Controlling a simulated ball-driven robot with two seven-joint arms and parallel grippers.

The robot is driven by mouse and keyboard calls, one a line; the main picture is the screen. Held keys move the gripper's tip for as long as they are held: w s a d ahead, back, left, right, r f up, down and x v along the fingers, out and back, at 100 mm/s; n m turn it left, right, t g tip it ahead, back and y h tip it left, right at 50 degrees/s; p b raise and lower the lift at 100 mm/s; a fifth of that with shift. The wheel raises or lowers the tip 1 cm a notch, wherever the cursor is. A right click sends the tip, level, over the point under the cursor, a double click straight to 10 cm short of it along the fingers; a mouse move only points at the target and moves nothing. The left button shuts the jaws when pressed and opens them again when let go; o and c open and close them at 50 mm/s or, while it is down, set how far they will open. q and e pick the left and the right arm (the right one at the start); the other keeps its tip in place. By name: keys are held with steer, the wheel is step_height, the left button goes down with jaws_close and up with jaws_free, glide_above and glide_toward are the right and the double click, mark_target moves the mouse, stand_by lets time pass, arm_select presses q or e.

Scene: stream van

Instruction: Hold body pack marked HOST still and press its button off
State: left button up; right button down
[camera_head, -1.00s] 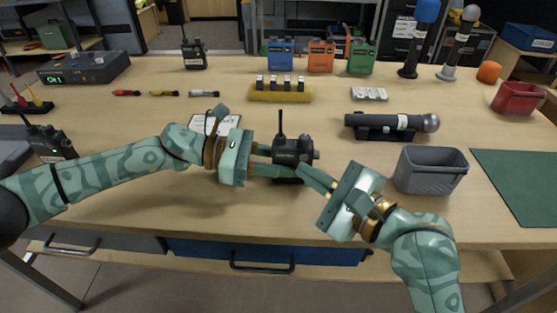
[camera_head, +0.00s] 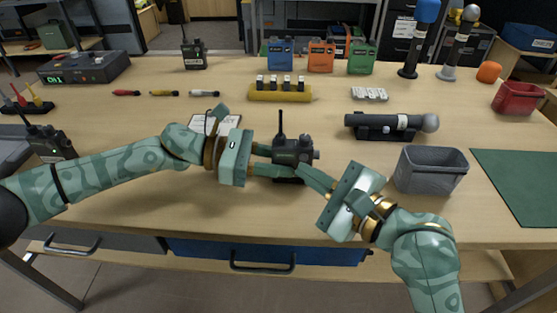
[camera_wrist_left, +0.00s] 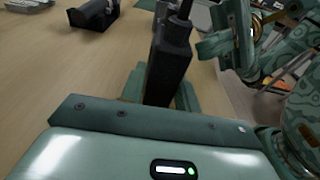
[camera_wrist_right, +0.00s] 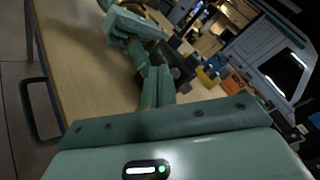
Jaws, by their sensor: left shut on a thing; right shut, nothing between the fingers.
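A dark body pack (camera_head: 292,150) with an upright antenna and a knob on its right stands near the front middle of the table. Its label is too small to read. My left gripper (camera_head: 272,164) is shut on it from the left. The left wrist view shows the pack (camera_wrist_left: 170,70) between the fingers. My right gripper (camera_head: 303,170) is shut and empty, with its fingertips at the front right of the pack. In the right wrist view the closed fingers (camera_wrist_right: 157,88) lie close to the pack (camera_wrist_right: 183,75); I cannot tell whether they touch. The button is hidden.
Other dark packs stand at the back (camera_head: 194,55) and far left (camera_head: 50,143). A microphone on a cradle (camera_head: 388,127) and a grey bin (camera_head: 430,172) are to the right. A white card (camera_head: 215,124) lies behind my left gripper.

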steer(key=shift+w, duration=0.1)
stand_by(0.4)
steer(key=shift+w, duration=0.3)
steer(key=shift+w, duration=0.15)
stand_by(0.4)
steer(key=shift+s, duration=0.6)
steer(key=shift+s, duration=3)
